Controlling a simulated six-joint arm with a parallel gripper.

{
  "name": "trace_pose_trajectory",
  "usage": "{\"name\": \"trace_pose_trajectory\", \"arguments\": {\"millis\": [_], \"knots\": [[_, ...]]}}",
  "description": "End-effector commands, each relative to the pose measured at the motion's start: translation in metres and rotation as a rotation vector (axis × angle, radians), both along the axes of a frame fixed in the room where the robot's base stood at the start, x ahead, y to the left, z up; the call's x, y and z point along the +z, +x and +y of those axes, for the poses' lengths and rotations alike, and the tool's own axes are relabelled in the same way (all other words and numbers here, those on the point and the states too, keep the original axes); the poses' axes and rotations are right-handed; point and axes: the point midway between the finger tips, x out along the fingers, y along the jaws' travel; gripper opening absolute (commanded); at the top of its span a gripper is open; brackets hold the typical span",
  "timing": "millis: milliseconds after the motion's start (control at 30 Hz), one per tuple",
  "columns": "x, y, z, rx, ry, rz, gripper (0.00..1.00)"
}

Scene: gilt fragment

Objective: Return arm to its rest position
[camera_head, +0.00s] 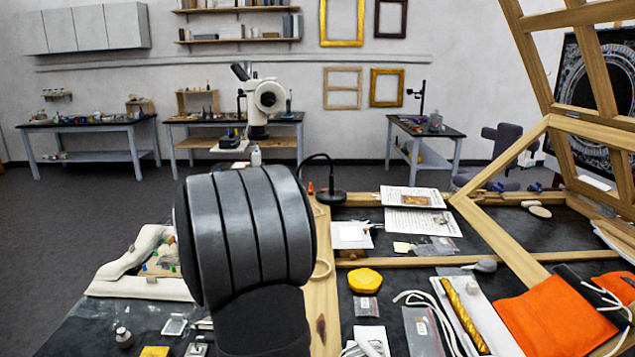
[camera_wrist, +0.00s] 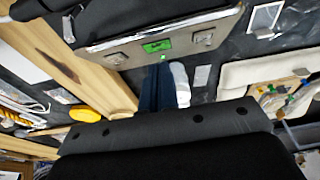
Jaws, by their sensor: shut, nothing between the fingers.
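My arm (camera_head: 245,235) stands large and dark grey in the foreground of the head view, and its link blocks part of the bench. My gripper (camera_wrist: 160,70) shows only in the wrist view, where narrow dark fingers reach out past the black wrist housing. It is shut with nothing held. A pale rounded piece (camera_wrist: 181,84) appears right beside the fingers; whether it touches them I cannot tell. In the head view the gripper is hidden or out of frame.
A wooden frame (camera_head: 485,215) rises at the right. A gilt strip (camera_head: 464,315) lies on white padding near an orange cloth (camera_head: 555,318). A yellow lump (camera_head: 366,280) sits on the dark bench. A metal plate with a green label (camera_wrist: 157,46) is near the fingers.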

Motion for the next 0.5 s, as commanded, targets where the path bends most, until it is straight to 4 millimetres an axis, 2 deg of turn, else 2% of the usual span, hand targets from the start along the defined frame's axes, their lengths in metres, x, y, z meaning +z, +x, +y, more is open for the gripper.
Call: {"name": "trace_pose_trajectory", "arguments": {"millis": [33, 200, 333, 500], "knots": [[0.016, -0.002, 0.001, 0.0, 0.004, -0.008, 0.0], [0.043, -0.009, 0.0, 0.0, 0.003, -0.006, 0.0], [0.057, -0.012, 0.0, -0.001, 0.002, -0.004, 0.0], [0.065, -0.014, 0.0, -0.001, 0.002, -0.004, 0.0]]}}
